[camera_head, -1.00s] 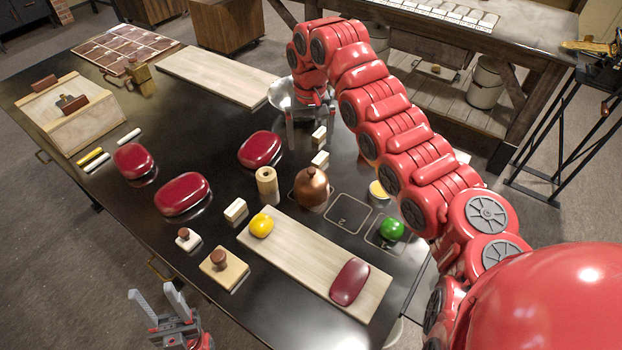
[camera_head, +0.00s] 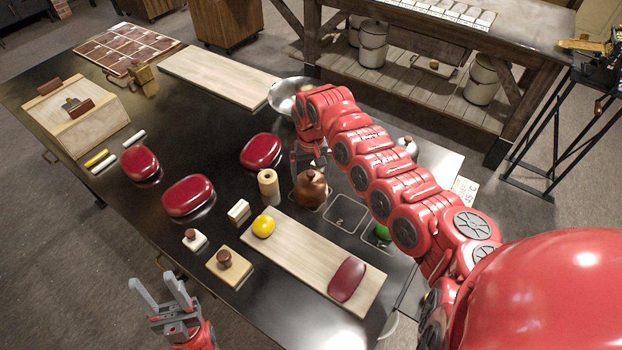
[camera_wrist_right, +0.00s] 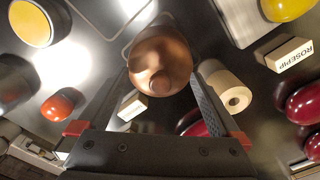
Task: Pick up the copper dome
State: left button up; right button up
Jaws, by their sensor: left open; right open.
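The copper dome (camera_head: 312,190), a rounded copper piece with a knob on top, stands upright on the dark table. My right gripper (camera_head: 308,165) is open just above and behind it in the head view, its fingers pointing down. In the right wrist view the dome (camera_wrist_right: 158,52) shows ahead, around the gap between the fingertips (camera_wrist_right: 157,85). I cannot tell whether the fingers touch it. My left gripper (camera_head: 160,288) is open and empty at the table's near edge, away from the dome.
A wooden roll (camera_head: 268,183) stands close to the dome's left. A pale board (camera_head: 305,262) with a yellow piece (camera_head: 264,226) and a red piece (camera_head: 347,279) lies in front. A metal bowl (camera_head: 283,96) is behind. A green piece (camera_head: 382,232) is partly hidden by my right arm.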

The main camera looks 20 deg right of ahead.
jog(key=shift+f, duration=0.2)
jog(key=c, duration=1.2)
